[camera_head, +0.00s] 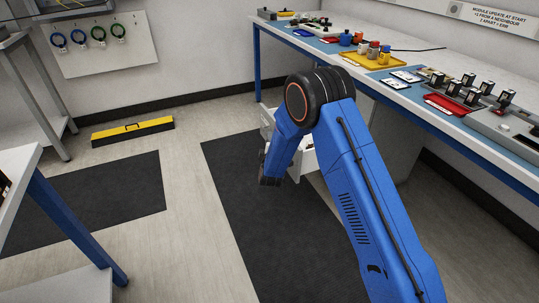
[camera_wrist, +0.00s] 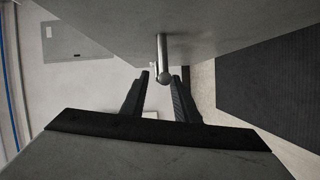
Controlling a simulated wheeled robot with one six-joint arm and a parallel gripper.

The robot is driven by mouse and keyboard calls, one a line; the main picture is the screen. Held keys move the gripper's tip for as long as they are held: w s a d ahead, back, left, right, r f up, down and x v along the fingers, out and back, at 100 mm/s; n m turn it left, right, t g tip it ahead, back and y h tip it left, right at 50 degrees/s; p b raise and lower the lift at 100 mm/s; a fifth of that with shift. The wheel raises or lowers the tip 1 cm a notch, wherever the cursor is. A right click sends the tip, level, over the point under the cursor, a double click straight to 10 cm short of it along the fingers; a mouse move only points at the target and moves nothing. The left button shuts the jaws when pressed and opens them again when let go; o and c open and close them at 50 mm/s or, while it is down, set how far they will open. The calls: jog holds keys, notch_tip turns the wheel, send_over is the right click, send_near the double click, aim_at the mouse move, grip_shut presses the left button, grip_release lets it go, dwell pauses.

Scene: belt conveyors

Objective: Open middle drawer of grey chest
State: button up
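The grey chest shows in the head view as pale parts (camera_head: 308,160) under the bench, mostly hidden behind my blue arm. One of these parts looks like a drawer standing out, but I cannot tell which drawer. In the wrist view, a flat grey front (camera_wrist: 235,30) fills the top, and a metal bar handle (camera_wrist: 162,52) with a rounded end stands out from it. My gripper (camera_wrist: 159,77) is open, with its two dark fingers on either side of the handle's end. Contact cannot be told.
A long bench (camera_head: 345,72) with trays and small parts runs above the chest. Dark mats (camera_head: 262,205) cover the floor, and a yellow-and-black bar (camera_head: 132,131) lies near the wall. Another table (camera_head: 20,163) stands at the left. The floor between is clear.

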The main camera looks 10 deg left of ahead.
jog(key=s+d+r, duration=0.1)
jog(key=s+d, duration=0.1)
jog(key=s, duration=1.2)
jog(key=shift+s, duration=0.2)
jog(key=shift+r, duration=0.15)
jog(key=d+r+m+g, duration=0.35)
jog(key=d+r, duration=0.45)
jog(key=r, duration=0.4)
jog(key=s+d+r+m+g, duration=0.3)
jog(key=s+d+r+m, duration=0.2)
jog(key=s+d+r, duration=0.5)
jog(key=s+d+r+m+g, duration=0.1)
jog(key=s+d+m+g, duration=0.1)
jog(key=s+d, duration=0.4)
jog(key=s+d+r+m+g+h, duration=0.1)
jog(key=s+d+m, duration=0.3)
jog(key=s, duration=1.3)
jog(key=s+d+r+m+g+h, duration=0.1)
jog(key=s+d+m+g, duration=0.1)
jog(key=s+d, duration=0.8)
jog(key=shift+s+d+r+m+g, duration=0.25)
jog(key=shift+s+m+g, duration=0.15)
jog(key=shift+s, duration=0.85)
